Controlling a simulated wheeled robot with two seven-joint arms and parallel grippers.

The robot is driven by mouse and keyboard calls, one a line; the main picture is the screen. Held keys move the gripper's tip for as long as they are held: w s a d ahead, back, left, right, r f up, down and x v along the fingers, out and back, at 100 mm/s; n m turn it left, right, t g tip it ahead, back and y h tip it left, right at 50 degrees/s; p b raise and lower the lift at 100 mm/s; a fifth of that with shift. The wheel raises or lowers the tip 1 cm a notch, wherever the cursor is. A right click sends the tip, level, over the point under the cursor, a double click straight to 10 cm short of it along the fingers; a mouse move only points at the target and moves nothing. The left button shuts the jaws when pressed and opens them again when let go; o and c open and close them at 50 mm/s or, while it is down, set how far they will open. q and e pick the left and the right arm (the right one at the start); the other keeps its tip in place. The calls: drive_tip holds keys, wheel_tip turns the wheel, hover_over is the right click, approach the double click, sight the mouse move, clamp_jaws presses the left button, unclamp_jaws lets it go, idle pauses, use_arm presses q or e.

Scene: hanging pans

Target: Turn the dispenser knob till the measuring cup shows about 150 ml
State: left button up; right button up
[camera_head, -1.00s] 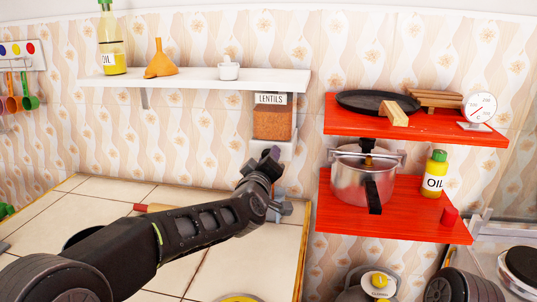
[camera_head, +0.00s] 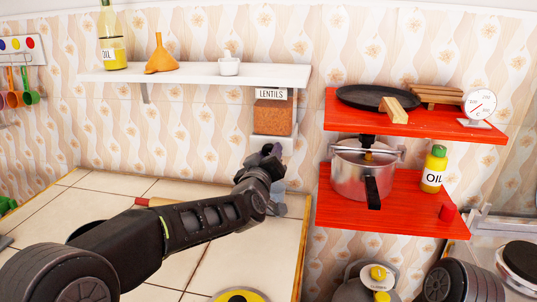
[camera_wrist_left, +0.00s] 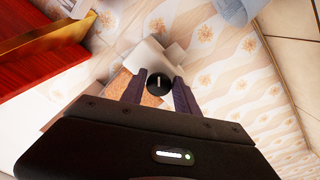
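The lentil dispenser (camera_head: 273,118), with a clear front full of brown lentils and a white lower part, hangs on the wall under the white shelf. Its round black knob (camera_wrist_left: 159,84) carries a white mark that stands near upright in the left wrist view. My left gripper (camera_head: 273,150) is at the dispenser's lower part. In the left wrist view its two fingers (camera_wrist_left: 160,88) stand apart on either side of the knob; firm contact cannot be seen. The grey measuring cup (camera_wrist_left: 236,8) is cut off by the top edge there. My arm mostly hides it in the head view, and its level cannot be read.
Red shelves (camera_head: 390,218) at the right hold a pot (camera_head: 350,178), a pan, an oil bottle (camera_head: 433,168) and a dial scale (camera_head: 478,106). The white shelf (camera_head: 200,75) above holds oil, a funnel and a small pot. A tiled counter (camera_head: 125,188) lies below.

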use_arm(q)
drive_tip(key=o, duration=0.3)
drive_tip(key=shift+o, duration=0.2)
drive_tip(key=shift+s, duration=0.1)
drive_tip(key=s+a+b, duration=0.1)
drive_tip(key=s, duration=0.6)
drive_tip(key=shift+s+a, duration=0.25)
